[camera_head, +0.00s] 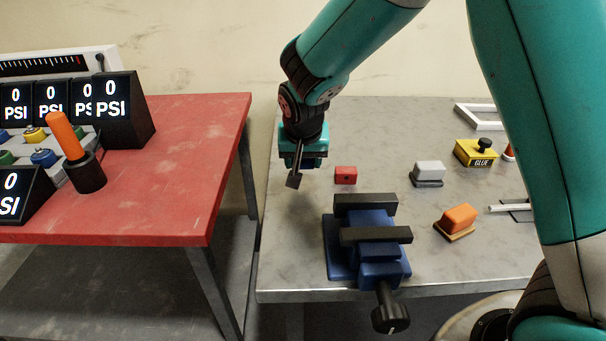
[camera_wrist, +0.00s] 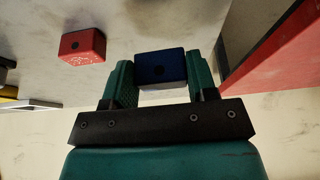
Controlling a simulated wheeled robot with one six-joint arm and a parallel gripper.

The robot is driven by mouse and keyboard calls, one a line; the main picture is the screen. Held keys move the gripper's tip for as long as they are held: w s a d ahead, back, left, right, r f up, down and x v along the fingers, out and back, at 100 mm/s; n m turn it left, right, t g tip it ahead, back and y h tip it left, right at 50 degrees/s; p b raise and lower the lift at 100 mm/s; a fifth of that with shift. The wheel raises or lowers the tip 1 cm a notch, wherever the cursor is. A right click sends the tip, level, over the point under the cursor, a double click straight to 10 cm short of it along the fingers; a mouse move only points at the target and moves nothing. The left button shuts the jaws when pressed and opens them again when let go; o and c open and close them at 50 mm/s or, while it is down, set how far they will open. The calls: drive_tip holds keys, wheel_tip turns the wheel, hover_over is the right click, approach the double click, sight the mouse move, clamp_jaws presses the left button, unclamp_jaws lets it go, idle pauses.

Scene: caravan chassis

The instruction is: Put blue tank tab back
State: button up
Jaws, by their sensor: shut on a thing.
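My gripper (camera_head: 298,172) is at the left side of the grey table, behind and left of the blue vise. In the wrist view my gripper (camera_wrist: 161,75) has its two teal fingers shut on the sides of a dark blue tab (camera_wrist: 160,66), which has a dark round mark and a pale lower part. In the head view the tab is mostly hidden by the gripper. A red tab (camera_head: 345,175) lies on the grey table just right of the gripper; it also shows in the wrist view (camera_wrist: 82,46). I cannot make out a blue tank in these frames.
A blue vise (camera_head: 370,240) stands at the grey table's front. Grey (camera_head: 428,172) and orange (camera_head: 457,219) tabs and a yellow glue box (camera_head: 476,152) are to its right. The red table (camera_head: 180,180) with PSI displays (camera_head: 122,110) and an orange lever (camera_head: 66,138) is left, across a gap.

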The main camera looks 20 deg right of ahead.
sight(303, 183)
drive_tip(key=shift+f, duration=2.25)
drive_tip(key=shift+f, duration=0.1)
drive_tip(key=o, duration=0.9)
drive_tip(key=shift+s+r, duration=0.1)
drive_tip(key=shift+r, duration=0.3)
drive_tip(key=v, duration=1.1)
drive_tip(key=s+a+r+n+g+y, duration=0.1)
drive_tip(key=s+n+y, duration=0.1)
drive_tip(key=s, duration=0.6)
drive_tip(key=s+a+r+n+g+y, duration=0.1)
drive_tip(key=s+r+n, duration=0.1)
drive_tip(key=s+n, duration=0.3)
drive_tip(key=s+a+r+n+g+y, duration=0.1)
drive_tip(key=s+r+n+g+y, duration=0.1)
drive_tip(key=s, duration=1)
drive_tip(key=shift+s+r+n+y, duration=0.2)
drive_tip(key=shift+n+y, duration=0.1)
drive_tip(key=shift+n, duration=0.6)
